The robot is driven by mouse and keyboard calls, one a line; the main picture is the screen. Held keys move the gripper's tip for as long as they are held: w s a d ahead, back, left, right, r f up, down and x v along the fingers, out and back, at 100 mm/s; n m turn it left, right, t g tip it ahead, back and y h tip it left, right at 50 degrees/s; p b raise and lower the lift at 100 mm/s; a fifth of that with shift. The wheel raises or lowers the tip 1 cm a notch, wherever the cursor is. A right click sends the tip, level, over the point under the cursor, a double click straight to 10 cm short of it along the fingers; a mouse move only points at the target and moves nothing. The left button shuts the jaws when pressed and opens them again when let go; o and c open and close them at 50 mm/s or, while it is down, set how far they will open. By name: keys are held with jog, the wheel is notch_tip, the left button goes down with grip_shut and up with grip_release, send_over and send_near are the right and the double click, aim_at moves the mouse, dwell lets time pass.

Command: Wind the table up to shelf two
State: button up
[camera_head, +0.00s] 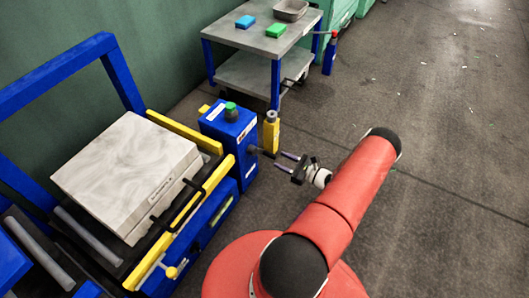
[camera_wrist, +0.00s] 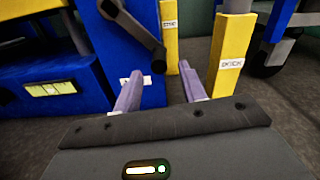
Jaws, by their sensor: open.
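The lift table's blue and yellow frame (camera_head: 190,220) stands at the left, carrying a pale, box-shaped block (camera_head: 128,170) with a dark handle. A blue housing (camera_head: 228,130) with a green knob on top stands at its right end. In the wrist view a dark grey crank (camera_wrist: 138,32) slants down across the blue housing, its lower end just above and between my fingers. My gripper (camera_head: 288,168) is open beside the housing, pointing at it; its two purple-grey fingers (camera_wrist: 158,92) show nothing between them. I cannot tell whether they touch the crank.
A yellow post (camera_head: 271,133) stands close by; it also shows right of my fingers in the wrist view (camera_wrist: 233,50). Behind, a grey cart (camera_head: 262,42) with blue legs holds blue and green blocks and a tray.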

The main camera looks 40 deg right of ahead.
aim_at(264, 152)
jog(key=x, duration=0.6)
jog(key=shift+a, duration=0.1)
grip_shut()
